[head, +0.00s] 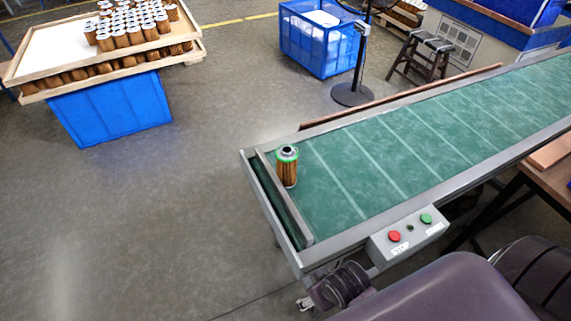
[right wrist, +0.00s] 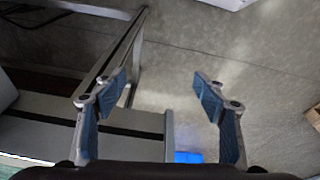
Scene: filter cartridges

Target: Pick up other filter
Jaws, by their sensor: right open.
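One filter cartridge (head: 287,168), brown and pleated with a green-rimmed top, stands upright on the near left end of the green conveyor, close to the metal end bar. My right gripper (right wrist: 160,92) is open and empty in the right wrist view, its two blue-padded fingers wide apart. No filter shows between them; grey floor and metal framework lie behind. In the head view my purple right arm comes in at the bottom right, below the conveyor's near edge and apart from the filter. My left gripper is not in view.
The green conveyor belt (head: 400,150) is otherwise clear. A stop/start button box (head: 409,236) sits on its near side. Many filters (head: 135,28) stand on a wooden tray (head: 48,50) at the upper left. A blue crate (head: 318,45), stand and stool (head: 422,58) are behind. Left floor is open.

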